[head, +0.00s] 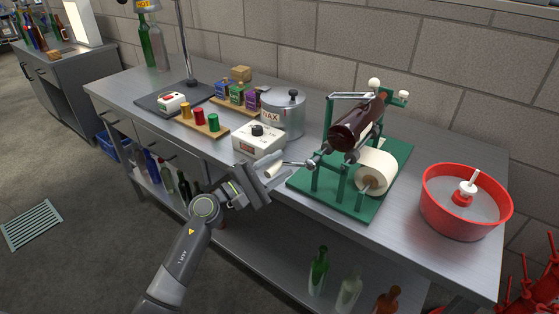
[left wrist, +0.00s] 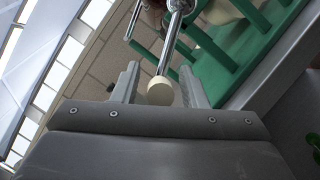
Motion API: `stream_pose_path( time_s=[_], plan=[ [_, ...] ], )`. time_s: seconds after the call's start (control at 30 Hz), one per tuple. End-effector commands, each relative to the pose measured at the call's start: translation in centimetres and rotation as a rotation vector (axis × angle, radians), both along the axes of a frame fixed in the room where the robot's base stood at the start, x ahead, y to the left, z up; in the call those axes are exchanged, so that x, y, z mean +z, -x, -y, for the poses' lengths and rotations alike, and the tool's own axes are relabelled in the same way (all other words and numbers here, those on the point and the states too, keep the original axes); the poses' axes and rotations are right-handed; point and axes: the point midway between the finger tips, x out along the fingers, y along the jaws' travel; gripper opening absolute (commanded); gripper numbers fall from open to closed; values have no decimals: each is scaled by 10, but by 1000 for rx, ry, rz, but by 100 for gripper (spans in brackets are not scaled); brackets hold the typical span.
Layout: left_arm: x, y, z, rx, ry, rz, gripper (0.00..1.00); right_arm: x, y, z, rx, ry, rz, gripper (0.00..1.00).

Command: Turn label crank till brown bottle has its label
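The brown bottle (head: 357,127) lies tilted across the green label machine (head: 328,197); no label shows on the part of its glass I see. A white label roll (head: 378,166) sits below it. The crank (head: 298,163) sticks out to the left and ends in a cream handle (head: 273,171). My left gripper (head: 268,176) is at this handle. In the left wrist view the cream handle (left wrist: 160,92) lies between the two fingers (left wrist: 160,88), with a narrow gap on each side, so the gripper looks open around it. My right gripper is out of view.
A white box with a black knob (head: 259,138) and a wax pot (head: 283,114) stand just behind my left gripper. A red tub (head: 465,203) is at the right. Colored spools (head: 199,117) stand further left. Bottles (head: 319,268) stand on the lower shelf.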

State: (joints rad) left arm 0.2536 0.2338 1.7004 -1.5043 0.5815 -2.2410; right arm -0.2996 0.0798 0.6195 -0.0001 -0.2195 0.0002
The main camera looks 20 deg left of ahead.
Motion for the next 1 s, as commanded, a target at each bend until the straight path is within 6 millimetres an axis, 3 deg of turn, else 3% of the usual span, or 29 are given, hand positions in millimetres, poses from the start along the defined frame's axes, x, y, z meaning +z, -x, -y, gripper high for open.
stream_pose_path(
  time_s=[0.4, 0.7, 1.0],
  plan=[
    [1, -6, 5, 0, 0, 0, 38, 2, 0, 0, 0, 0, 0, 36],
    [2, -6, 5, 0, 0, 0, 0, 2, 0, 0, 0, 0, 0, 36],
    [3, -6, 5, 0, 1, 2, 0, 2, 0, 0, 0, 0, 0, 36]
  ],
)
